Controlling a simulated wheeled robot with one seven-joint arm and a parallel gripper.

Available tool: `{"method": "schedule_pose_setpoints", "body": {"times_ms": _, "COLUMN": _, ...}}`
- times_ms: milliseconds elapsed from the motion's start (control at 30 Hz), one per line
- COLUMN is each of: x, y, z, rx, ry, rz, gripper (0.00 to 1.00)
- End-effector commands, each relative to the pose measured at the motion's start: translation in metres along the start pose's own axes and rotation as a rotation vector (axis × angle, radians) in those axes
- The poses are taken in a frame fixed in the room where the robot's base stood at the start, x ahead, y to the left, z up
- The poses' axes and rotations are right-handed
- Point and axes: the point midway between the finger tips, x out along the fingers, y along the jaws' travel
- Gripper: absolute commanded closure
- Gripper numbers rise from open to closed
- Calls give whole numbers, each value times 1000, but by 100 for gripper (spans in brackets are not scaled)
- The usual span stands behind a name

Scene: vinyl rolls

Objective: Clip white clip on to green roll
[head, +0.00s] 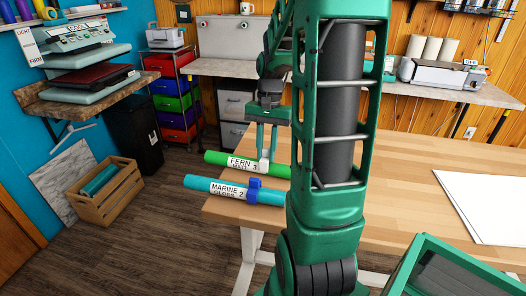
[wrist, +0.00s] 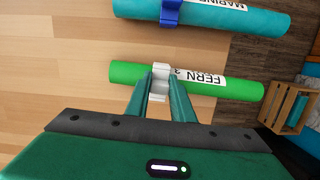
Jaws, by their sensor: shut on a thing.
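The green roll (head: 215,157), labelled FERN, lies on the wooden table with its left end past the table edge. It also shows in the wrist view (wrist: 240,88). The white clip (head: 264,158) is at the green roll, beside its label; in the wrist view the clip (wrist: 159,84) overlaps the roll's near side. I cannot tell whether it is fully around the roll. My gripper (head: 266,150) points down above the roll, its two fingers shut on the clip. The fingers (wrist: 160,84) also show in the wrist view.
A teal roll (head: 268,196) labelled MARINE, with a blue clip (head: 254,189) on it, lies parallel in front of the green roll. A white sheet (head: 490,205) lies at the right of the table (head: 400,190). A wooden crate (head: 108,200) stands on the floor.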

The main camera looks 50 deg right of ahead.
Motion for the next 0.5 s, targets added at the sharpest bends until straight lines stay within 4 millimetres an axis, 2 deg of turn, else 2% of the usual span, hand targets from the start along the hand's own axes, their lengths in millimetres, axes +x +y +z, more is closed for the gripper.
{"method": "schedule_pose_setpoints", "body": {"times_ms": 267, "x": 1, "y": 0, "z": 0, "rx": 0, "ry": 0, "rz": 0, "gripper": 100}}
{"method": "schedule_pose_setpoints", "body": {"times_ms": 500, "x": 10, "y": 0, "z": -1, "rx": 0, "ry": -2, "rz": 1, "gripper": 100}}
